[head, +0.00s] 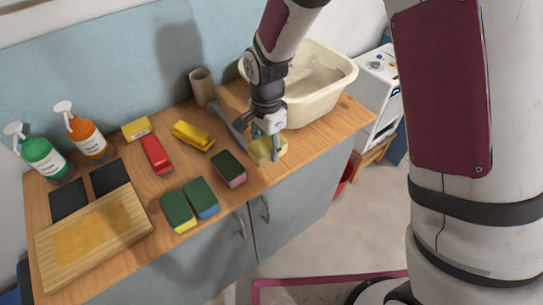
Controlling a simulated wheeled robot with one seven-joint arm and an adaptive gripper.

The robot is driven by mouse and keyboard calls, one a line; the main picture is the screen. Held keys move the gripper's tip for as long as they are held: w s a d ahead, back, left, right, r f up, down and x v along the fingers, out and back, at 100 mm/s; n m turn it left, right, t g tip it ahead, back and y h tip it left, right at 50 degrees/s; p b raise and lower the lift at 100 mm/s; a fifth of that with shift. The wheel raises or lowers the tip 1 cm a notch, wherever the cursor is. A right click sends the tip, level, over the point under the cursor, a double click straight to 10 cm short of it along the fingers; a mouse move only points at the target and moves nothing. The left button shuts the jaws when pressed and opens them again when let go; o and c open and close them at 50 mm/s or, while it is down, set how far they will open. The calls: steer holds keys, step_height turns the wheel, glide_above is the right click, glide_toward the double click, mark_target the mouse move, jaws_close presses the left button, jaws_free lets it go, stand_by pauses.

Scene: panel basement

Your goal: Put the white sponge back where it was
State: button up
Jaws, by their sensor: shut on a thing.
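My gripper (265,142) is low over the right half of the wooden counter, near its front edge. It is shut on a pale yellowish block (258,153), partly hidden by the fingers. I cannot tell for sure that this is the white sponge, and no other white sponge shows. A round pale yellow thing (281,149) shows beside and behind the fingers. To the left lie a dark green and pink sponge (229,168), a green and blue sponge (202,198) and a green and yellow sponge (179,211). Whether the block touches the counter is unclear.
A red object (156,155), yellow objects (193,135), two pump bottles (86,135) and a wooden board (134,211) occupy the counter's left half.

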mark_target(267, 158)
steer(key=shift+f, duration=2.45)
steer(key=shift+f, duration=0.15)
steer(key=o, duration=1)
